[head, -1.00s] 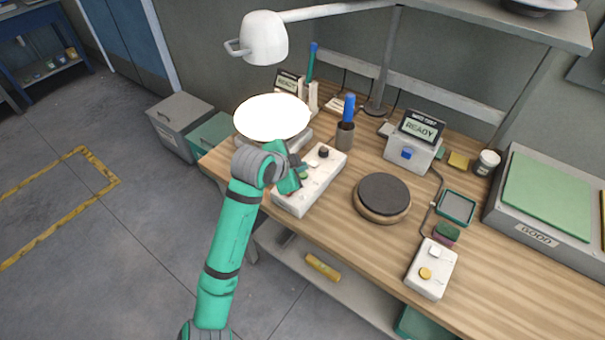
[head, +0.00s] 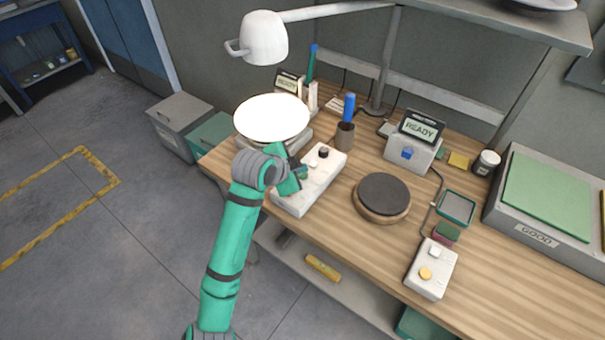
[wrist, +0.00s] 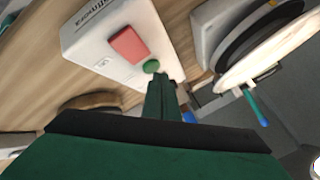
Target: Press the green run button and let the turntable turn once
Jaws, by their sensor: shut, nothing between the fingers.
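The white control box (head: 322,182) stands at the left front of the bench. In the wrist view it carries a red square button (wrist: 129,44) and the round green button (wrist: 152,66). My gripper (wrist: 160,82) is shut and empty, its tips right at the green button's near edge; I cannot tell if they touch it. In the head view my gripper (head: 300,172) hides the green button. A bright white disc (head: 272,117) lies under the lamp, behind the box. A dark round plate on a wooden base (head: 382,194) stands to the right. I cannot tell which is the turntable.
The lamp (head: 264,38) hangs over the white disc. A pen cup (head: 345,136) stands behind the control box. A display box (head: 412,146) reads READY, and a second display (head: 288,83) stands at the back left. A smaller button box (head: 431,269) stands at the right front.

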